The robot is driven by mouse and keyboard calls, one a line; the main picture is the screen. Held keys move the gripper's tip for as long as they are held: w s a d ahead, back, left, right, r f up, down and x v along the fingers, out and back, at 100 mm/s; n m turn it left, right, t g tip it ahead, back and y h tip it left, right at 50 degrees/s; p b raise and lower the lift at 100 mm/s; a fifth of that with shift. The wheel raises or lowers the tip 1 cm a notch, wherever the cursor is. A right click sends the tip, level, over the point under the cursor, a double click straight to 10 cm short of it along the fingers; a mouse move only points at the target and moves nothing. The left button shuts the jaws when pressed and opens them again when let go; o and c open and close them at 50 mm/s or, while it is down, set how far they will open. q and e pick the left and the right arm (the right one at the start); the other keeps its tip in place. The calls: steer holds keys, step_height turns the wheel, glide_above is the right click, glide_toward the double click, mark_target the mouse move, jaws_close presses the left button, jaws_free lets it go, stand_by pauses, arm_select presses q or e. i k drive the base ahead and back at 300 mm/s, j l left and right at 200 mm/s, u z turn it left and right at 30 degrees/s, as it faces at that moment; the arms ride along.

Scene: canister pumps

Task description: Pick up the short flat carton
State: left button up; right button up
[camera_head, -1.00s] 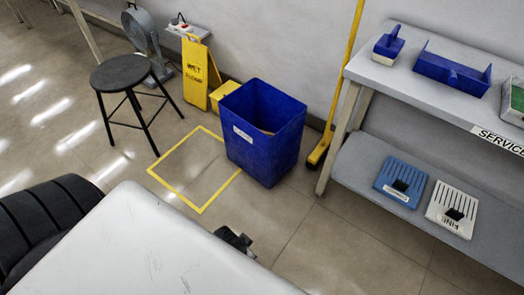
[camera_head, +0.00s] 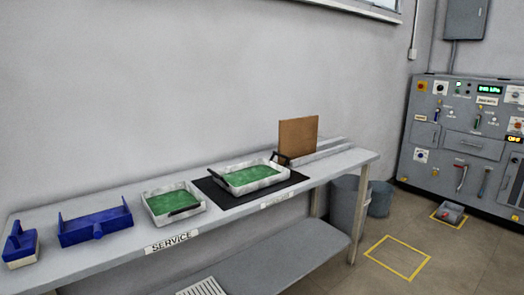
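Nothing in the head view is clearly a short flat carton. A thin brown upright panel (camera_head: 298,137) stands at the right end of the service bench (camera_head: 110,256), by a grey ledge; I cannot tell whether it is cardboard or a board. Neither of my grippers is in view.
On the bench are a blue scrubber (camera_head: 20,243), a blue tray (camera_head: 95,222), and two white trays with green inside (camera_head: 173,203) (camera_head: 250,176), one on a black mat (camera_head: 212,190). Grey bins (camera_head: 348,207) stand beyond. A control cabinet (camera_head: 465,140) and yellow floor square (camera_head: 398,257) are at right.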

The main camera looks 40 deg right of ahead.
mark_target(297, 136)
steer(key=z, duration=1.55)
steer(key=i+j, duration=0.05)
